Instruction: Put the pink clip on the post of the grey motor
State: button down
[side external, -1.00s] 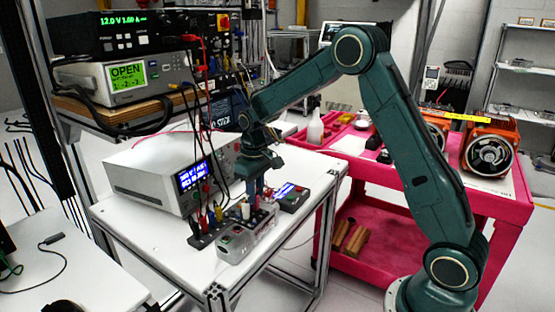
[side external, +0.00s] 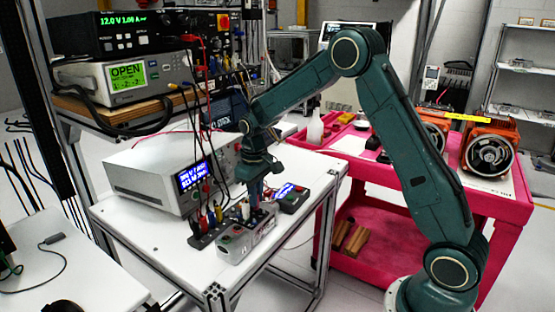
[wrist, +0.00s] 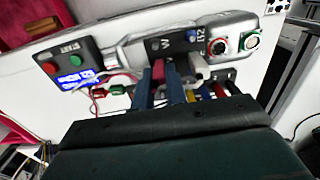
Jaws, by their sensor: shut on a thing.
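The grey motor (side external: 243,246) is a long silver housing on the white table; it also shows in the wrist view (wrist: 132,49), with a dark fitting and a blue fitting on its top. My gripper (side external: 254,201) points down over its far part. In the wrist view my two blue fingers (wrist: 160,82) are shut on the pink clip (wrist: 158,69), which shows between them. The clip's far end is close to the dark fitting. The post itself is not clear, and I cannot tell whether the clip touches it. The clip is hidden in the side view.
A white clip (wrist: 197,68) stands just right of my fingers. A terminal strip with coloured leads (side external: 207,238) lies left of the motor. A dark box with a blue display (side external: 290,197) sits to its right. A white instrument (side external: 150,178) stands behind; the front table area is clear.

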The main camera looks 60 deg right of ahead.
jog(key=shift+r, duration=0.2)
dwell(0.5)
jog(key=shift+r, duration=2.35)
jog(key=s+r, duration=0.2)
jog(key=shift+s+r, duration=0.2)
jog(key=shift+s, duration=0.1)
jog(key=shift+f, duration=0.2)
jog(key=shift+f, duration=3.35)
jog(key=shift+f, duration=0.2)
